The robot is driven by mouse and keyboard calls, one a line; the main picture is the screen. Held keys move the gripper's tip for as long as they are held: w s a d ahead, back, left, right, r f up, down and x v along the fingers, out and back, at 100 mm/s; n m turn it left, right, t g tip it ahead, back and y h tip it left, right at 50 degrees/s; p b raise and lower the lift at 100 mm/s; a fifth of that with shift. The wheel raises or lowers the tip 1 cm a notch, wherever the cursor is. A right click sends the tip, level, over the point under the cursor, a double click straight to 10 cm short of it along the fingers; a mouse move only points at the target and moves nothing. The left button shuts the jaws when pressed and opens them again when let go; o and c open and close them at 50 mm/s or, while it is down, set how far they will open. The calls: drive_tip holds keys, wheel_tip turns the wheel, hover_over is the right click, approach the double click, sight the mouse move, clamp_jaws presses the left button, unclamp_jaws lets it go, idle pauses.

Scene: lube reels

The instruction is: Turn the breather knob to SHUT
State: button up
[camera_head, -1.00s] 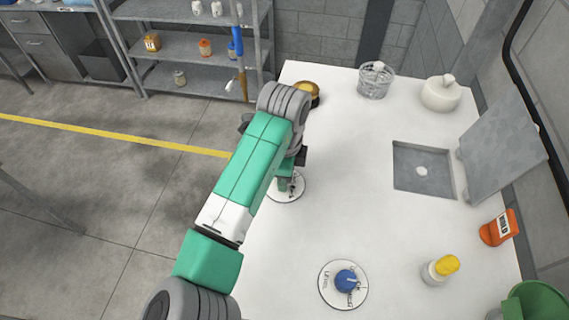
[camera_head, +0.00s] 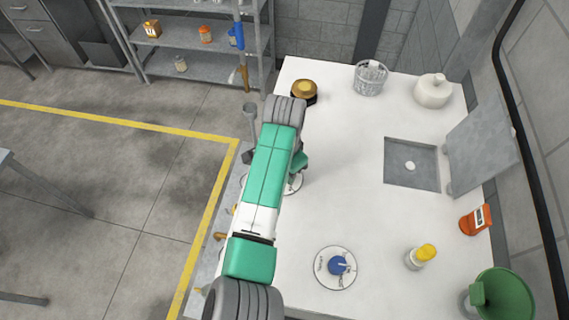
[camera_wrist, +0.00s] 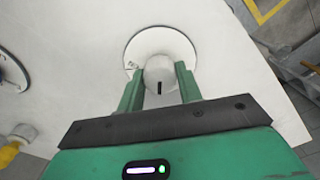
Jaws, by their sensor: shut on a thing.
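A pale grey knob (camera_wrist: 159,75) with a black mark on its front stands on a round white dial plate (camera_wrist: 158,38). My gripper (camera_wrist: 159,68) is shut on this knob, with one green finger on each side. Lettering at the plate's left edge is too small to read. In the head view the plate (camera_head: 295,184) is mostly hidden behind my arm, and the knob does not show. A blue knob (camera_head: 338,265) on a second round labelled plate (camera_head: 323,281) stands nearer on the table, clear of my gripper.
The white table (camera_head: 340,130) holds a yellow-capped bottle (camera_head: 420,256), an orange container (camera_head: 475,220), a green container (camera_head: 506,297), a glass jar (camera_head: 370,77) and a white pot (camera_head: 433,90). A square recess (camera_head: 411,175) has its lid raised. The middle is clear.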

drive_tip(key=shift+r+n+p, duration=0.15)
drive_tip(key=shift+n+p, duration=0.25)
drive_tip(key=shift+n, duration=0.3)
drive_tip(key=o, duration=1)
wheel_tip(320, 180, up, 8)
drive_tip(key=shift+f+b, duration=0.15)
drive_tip(key=shift+b, duration=0.55)
